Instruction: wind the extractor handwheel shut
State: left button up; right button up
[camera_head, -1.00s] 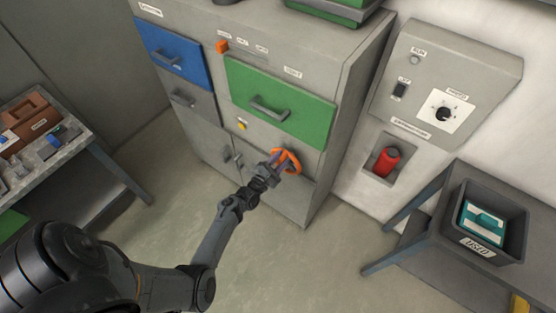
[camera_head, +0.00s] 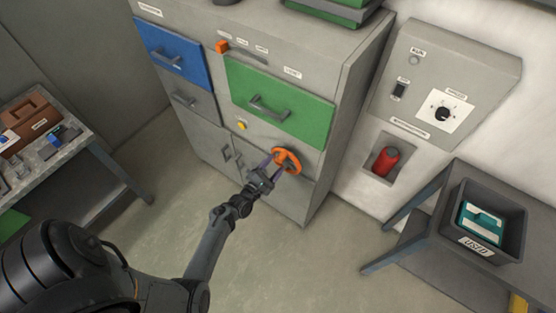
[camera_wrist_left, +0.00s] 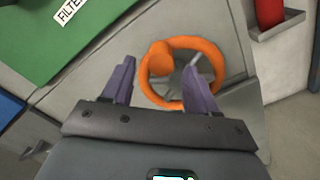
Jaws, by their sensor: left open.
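The orange handwheel (camera_head: 288,161) is mounted on the lower front of the grey cabinet, below the green drawer. In the left wrist view the handwheel (camera_wrist_left: 181,73) shows its orange rim, grey spokes and a round orange knob at its upper left. My left gripper (camera_head: 268,166) is open, just left of the wheel in the head view. In the left wrist view its two purple fingers (camera_wrist_left: 158,80) stand apart, with the wheel beyond and between them towards the right. I cannot tell whether a finger touches the rim. My right gripper is not in view.
The green drawer (camera_head: 280,103) and blue drawer (camera_head: 173,53) are shut. A red cylinder (camera_head: 385,161) sits in a wall recess at right. A dark bin (camera_head: 514,226) labelled USED stands on the right table. A workbench is at left. Floor before the cabinet is clear.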

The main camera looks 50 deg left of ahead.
pick_arm(q)
jog(key=s+d, duration=0.1)
jog(key=s, duration=0.6)
jog(key=shift+d, duration=0.1)
